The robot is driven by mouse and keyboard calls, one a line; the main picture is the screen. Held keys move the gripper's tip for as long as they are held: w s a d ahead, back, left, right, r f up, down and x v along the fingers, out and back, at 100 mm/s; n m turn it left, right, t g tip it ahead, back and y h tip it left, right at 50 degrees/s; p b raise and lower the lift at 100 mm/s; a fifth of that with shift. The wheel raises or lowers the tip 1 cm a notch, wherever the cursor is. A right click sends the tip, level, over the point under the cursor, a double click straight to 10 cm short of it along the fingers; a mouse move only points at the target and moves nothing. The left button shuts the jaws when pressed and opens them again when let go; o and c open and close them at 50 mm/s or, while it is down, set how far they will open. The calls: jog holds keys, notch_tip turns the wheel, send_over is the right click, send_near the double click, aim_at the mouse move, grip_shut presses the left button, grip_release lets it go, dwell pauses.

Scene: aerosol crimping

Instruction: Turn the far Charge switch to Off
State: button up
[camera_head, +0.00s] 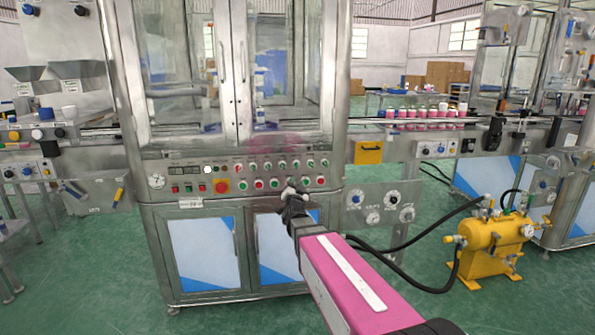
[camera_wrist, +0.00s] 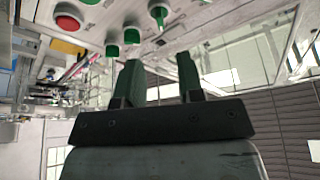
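The machine's control panel (camera_head: 225,176) carries two rows of small round controls, the upper row (camera_head: 267,167) and the lower row of red and green ones (camera_head: 258,184). Their labels are too small to read, so I cannot tell which is the far Charge switch. My gripper (camera_head: 290,194) is in front of the lower row, right of the panel's middle, and hides part of it. In the wrist view, my gripper (camera_wrist: 160,60) has its two dark green fingers apart with nothing between them. Green controls (camera_wrist: 132,36) and a red one (camera_wrist: 67,20) lie beyond the fingertips.
A side panel with dials (camera_head: 391,198) is right of my gripper. A yellow tank (camera_head: 490,243) with black hoses stands on the floor at the right. A conveyor with pink cans (camera_head: 421,114) runs behind. Glass cabinet doors (camera_head: 235,70) rise above the control panel.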

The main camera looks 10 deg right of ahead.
aim_at(297, 167)
jog(key=x, duration=0.9)
jog(key=shift+w+r, duration=0.15)
jog(key=shift+w, duration=0.25)
grip_shut()
